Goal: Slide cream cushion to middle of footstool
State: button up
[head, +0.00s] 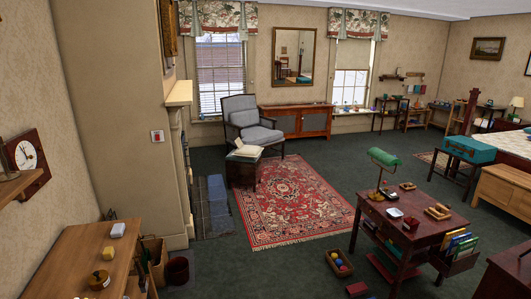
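A low dark stool-like piece (241,174) stands in front of the grey armchair, at the left end of the red rug; it may be the footstool. A pale cream, flat item (247,151) lies on its top, toward the right and far side. It is too small to tell whether it is the cream cushion or an open book. My gripper is not in view.
The armchair (250,130) stands just behind. The patterned red rug (290,203) is clear. A desk (405,222) with a green lamp and a box of balls (338,262) are at right. A wooden cabinet (75,262) is near left.

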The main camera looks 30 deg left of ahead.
aim_at(247, 151)
jog(key=i+j+u, duration=0.7)
jog(key=i+u, duration=0.15)
jog(key=i+j+u, duration=0.1)
jog(key=i+u, duration=0.4)
jog(key=i, duration=3.6)
jog(key=i+z, duration=0.15)
jog(key=i, duration=0.45)
jog(key=i+j+z, duration=0.15)
jog(key=i, duration=0.45)
jog(key=i+j+z, duration=0.15)
jog(key=i, duration=0.4)
jog(key=i+j+z, duration=0.6)
jog(key=i, duration=0.15)
